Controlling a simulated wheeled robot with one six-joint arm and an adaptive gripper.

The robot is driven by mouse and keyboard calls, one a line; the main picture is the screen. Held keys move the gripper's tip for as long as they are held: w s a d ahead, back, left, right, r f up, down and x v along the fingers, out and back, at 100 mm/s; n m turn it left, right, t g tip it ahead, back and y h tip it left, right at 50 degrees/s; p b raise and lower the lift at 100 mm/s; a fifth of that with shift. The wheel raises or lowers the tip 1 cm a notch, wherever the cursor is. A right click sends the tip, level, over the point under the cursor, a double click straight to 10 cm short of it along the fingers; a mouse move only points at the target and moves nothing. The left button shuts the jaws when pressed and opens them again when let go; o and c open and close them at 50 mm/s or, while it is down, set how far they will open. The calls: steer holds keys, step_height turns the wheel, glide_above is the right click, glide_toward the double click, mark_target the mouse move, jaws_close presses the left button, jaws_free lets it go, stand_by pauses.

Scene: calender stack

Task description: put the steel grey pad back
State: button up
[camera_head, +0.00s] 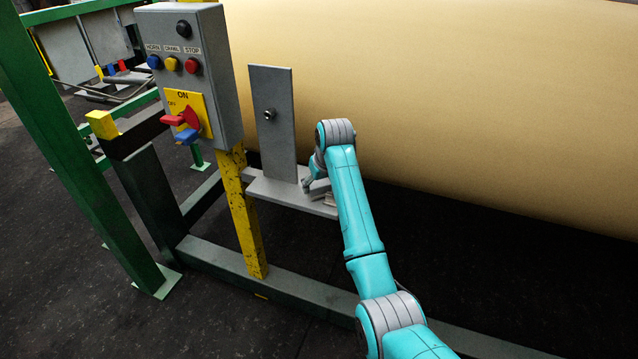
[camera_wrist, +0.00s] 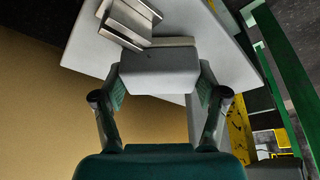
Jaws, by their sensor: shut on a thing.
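The steel grey pad (camera_wrist: 158,72) is a rounded grey block in the wrist view. My gripper (camera_wrist: 160,92) is shut on it, with one finger at each side. In the head view my gripper (camera_head: 316,187) is partly hidden by my arm, just above the right part of a grey shelf (camera_head: 268,190). The pad is hard to make out there. The shelf also shows behind the pad in the wrist view (camera_wrist: 88,48). I cannot tell whether the pad touches the shelf.
Several metal pieces (camera_wrist: 128,22) lie on the shelf just beyond the pad. A control box (camera_head: 190,60) on a yellow post (camera_head: 240,215) is at left. A large tan roll (camera_head: 450,90) lies close behind.

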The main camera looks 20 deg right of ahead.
steer(key=o, duration=1.2)
steer(key=shift+r, duration=0.1)
steer(key=v, duration=1.2)
